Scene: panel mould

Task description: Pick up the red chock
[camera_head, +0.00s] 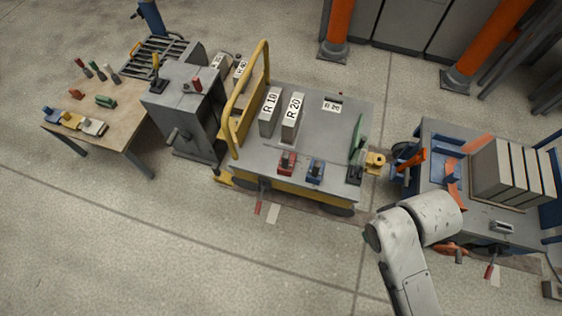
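A red block with a dark upright grip (287,162) sits near the front edge of the grey cart top, just left of a similar blue block (315,171). Another small red block (77,92) lies on the wooden table at the left, near a green block (106,101). I cannot tell for sure from their shapes which red piece is the chock. My pale grey arm reaches up from the bottom right, apart from both red blocks. I cannot make out my gripper's fingers, and nothing held by it shows.
The grey cart (340,135) has a yellow rail (240,100) and carries white blocks R 10 (270,110) and R 20 (292,117). A grey cabinet (183,110) stands left of it. A bench with grey panels (492,170) is at right. Floor in front is mostly open.

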